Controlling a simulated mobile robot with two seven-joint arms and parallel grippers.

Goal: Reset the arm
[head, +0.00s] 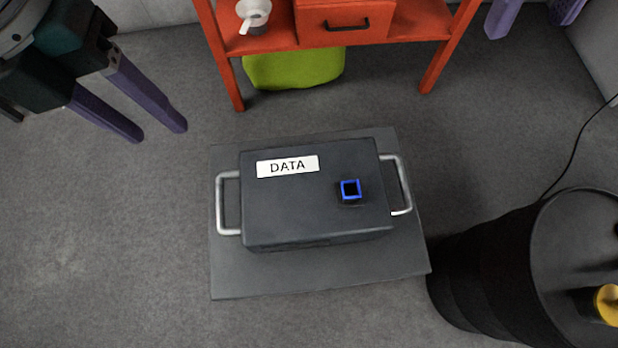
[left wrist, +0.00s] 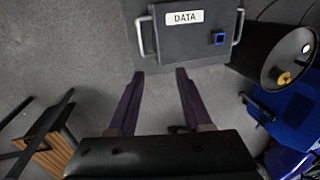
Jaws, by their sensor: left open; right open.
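My left gripper (head: 159,132) is at the upper left of the head view, with its two purple fingers apart and nothing between them. It also shows in the left wrist view (left wrist: 160,75), open and empty, pointing towards the dark DATA box. My right gripper (head: 530,29) is at the top right edge of the head view. Only its purple fingertips show, wide apart and empty. Both grippers are clear of the DATA box (head: 300,215), which has a white label, a silver handle on each side and a small blue square socket on top.
The box sits on a grey slab (head: 320,278). A red shelf (head: 275,38) with a drawer stands behind it, a green object (head: 295,68) beneath. A black drum (head: 500,275) stands at lower right, with a cable near it. The floor at left is clear.

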